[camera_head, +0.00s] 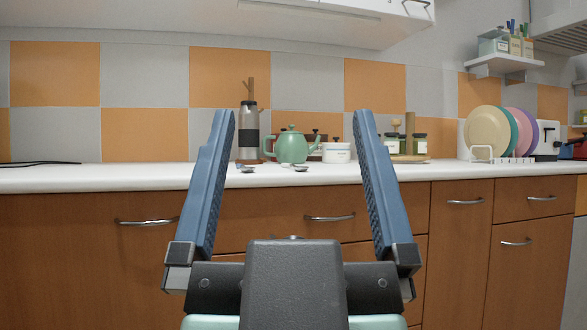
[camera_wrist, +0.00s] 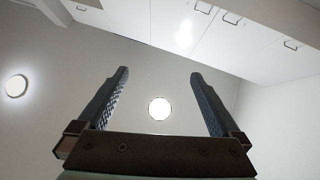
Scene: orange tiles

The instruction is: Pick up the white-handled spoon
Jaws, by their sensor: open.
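Two small spoon-like metal pieces lie on the white counter near its front edge in the head view. One spoon (camera_head: 300,168) is in front of the green teapot, and another (camera_head: 247,170) is to its left, in front of the flask. They are too small for me to tell which has the white handle. My gripper (camera_head: 293,112) is open and empty, its fingers pointing up in front of the counter. The spoons appear between the fingers but lie farther back. The wrist view shows my open gripper (camera_wrist: 159,74) against the ceiling, with no spoon.
On the counter (camera_head: 110,178) stand a flask (camera_head: 249,135), green teapot (camera_head: 291,148), white pot (camera_head: 336,153), jars on a round wooden stand (camera_head: 408,159), and a rack of plates (camera_head: 487,132). A dark cable (camera_head: 40,163) lies left. The counter's left part is mostly clear.

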